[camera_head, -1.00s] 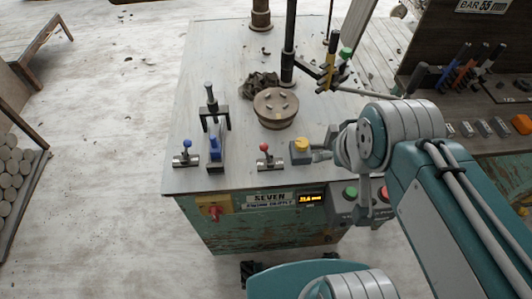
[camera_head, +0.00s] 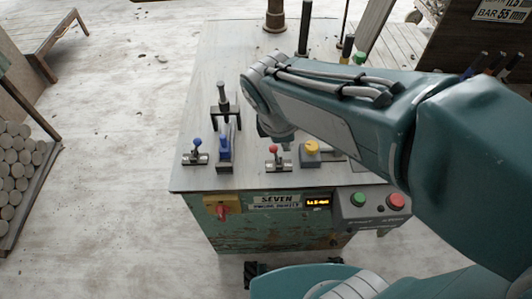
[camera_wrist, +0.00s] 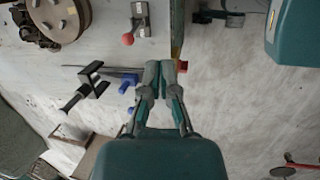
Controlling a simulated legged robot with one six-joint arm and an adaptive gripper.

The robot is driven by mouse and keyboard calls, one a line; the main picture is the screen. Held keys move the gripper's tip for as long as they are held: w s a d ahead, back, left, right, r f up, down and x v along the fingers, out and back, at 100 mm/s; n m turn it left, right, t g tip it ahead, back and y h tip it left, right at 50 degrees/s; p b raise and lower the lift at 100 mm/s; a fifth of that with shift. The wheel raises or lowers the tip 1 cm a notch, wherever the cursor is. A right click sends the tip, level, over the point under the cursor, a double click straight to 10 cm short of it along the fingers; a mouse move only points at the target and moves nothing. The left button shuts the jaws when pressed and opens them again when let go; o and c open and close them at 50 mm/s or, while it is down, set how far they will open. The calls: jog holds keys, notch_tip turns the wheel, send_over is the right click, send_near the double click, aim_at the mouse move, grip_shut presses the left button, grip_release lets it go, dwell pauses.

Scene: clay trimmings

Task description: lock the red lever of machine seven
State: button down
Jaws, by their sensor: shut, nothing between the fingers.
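Machine seven (camera_head: 262,228) has a grey top and a worn green front with a SEVEN label. Its red lever (camera_head: 273,152) has a red ball knob on a small metal base near the front edge. The red knob also shows in the wrist view (camera_wrist: 128,39), up and left of my fingertips. My gripper (camera_wrist: 166,68) is shut and empty, above the front edge and apart from the red lever in that view. In the head view my wrist hangs just behind and above the lever, and the fingertips cannot be made out.
A red rotary switch (camera_head: 222,210) is on the front. Green (camera_head: 358,199) and red (camera_head: 396,201) buttons are at front right.

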aim_at(276, 154)
jog(key=w+a+f+n+h, duration=0.2)
jog(key=a+f+n, duration=0.4)
jog(key=a+n, duration=0.3)
jog(key=n, duration=0.2)
jog(key=shift+w+a+f+n, duration=0.2)
jog(key=shift+a+n, duration=0.1)
jog(key=shift+a, duration=0.1)
jog(key=w+d+f, duration=0.5)
jog(key=d+f, duration=0.1)
jog(key=f, duration=0.2)
jog(key=shift+f, duration=0.2)
jog(key=shift+w+d+r, duration=0.1)
jog(key=shift+d, duration=0.05)
jog(key=shift+d, duration=0.2)
